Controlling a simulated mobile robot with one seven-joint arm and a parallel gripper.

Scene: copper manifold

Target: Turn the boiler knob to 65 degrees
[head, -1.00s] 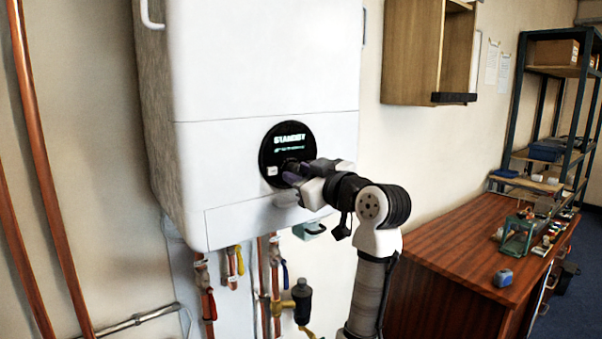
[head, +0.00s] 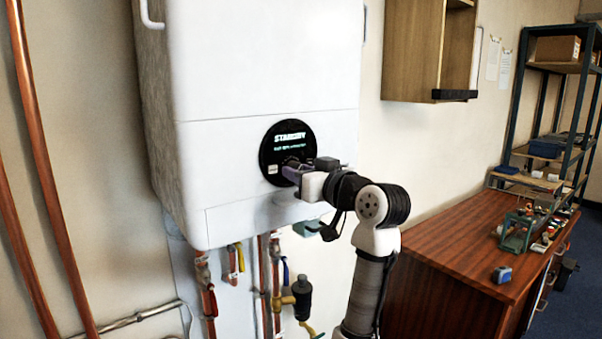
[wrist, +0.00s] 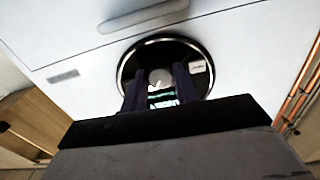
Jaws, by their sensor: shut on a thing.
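The white boiler (head: 262,75) hangs on the wall. Its round black control panel (head: 270,142) has a display reading "STANDBY" above a smaller line that I cannot read. My gripper (head: 291,172) is at the lower part of this panel and mostly hides the knob in the head view. In the wrist view the panel (wrist: 130,62) faces the camera, and the round grey knob (wrist: 160,77) sits between my two dark fingers (wrist: 158,88). The fingers are shut on the knob. A white mark shows on the knob's face.
Copper pipes (head: 40,180) run up the wall at the left, and valves (head: 302,298) hang under the boiler. A wooden wall cupboard (head: 410,50) and a wooden bench (head: 450,270) stand to the right.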

